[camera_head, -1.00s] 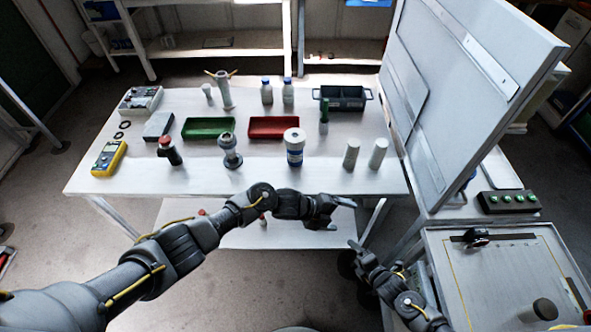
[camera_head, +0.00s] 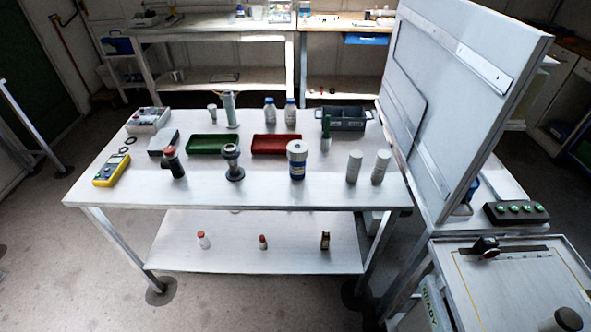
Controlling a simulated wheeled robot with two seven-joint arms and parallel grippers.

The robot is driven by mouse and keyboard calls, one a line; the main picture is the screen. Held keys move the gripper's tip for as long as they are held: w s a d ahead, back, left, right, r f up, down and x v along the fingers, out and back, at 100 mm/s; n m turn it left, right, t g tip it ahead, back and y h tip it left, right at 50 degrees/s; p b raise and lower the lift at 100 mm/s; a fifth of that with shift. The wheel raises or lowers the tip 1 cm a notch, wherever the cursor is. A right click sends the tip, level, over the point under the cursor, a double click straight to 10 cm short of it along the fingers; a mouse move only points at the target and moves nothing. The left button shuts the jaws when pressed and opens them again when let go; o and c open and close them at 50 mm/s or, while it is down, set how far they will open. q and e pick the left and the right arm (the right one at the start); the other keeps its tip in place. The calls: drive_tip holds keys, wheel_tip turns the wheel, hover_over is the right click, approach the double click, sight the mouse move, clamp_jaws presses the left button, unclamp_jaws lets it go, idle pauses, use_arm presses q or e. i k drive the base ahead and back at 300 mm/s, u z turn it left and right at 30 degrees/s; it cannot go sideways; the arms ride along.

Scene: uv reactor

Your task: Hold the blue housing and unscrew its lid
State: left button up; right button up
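A cylinder with a blue lower part and a pale round top (camera_head: 297,160) stands upright on the white table, right of the middle and near the front edge. It is the only upright piece on the table with a clearly blue body; its pale top sits on it like a lid. Another blue thing (camera_head: 472,189) shows partly behind the big tilted panel; what it is I cannot tell. Neither of my grippers is in view, and nothing touches the cylinder.
A dark flanged fitting (camera_head: 232,163) and a red-topped dark piece (camera_head: 173,163) stand left of it, two pale cylinders (camera_head: 354,167) right. Green (camera_head: 206,144) and red (camera_head: 268,145) trays lie behind. The large white panel (camera_head: 465,85) rises at the table's right end.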

sight(297, 171)
drive_tip(key=u, duration=1.75)
drive_tip(key=i, duration=1.45)
drive_tip(key=z, duration=2.25)
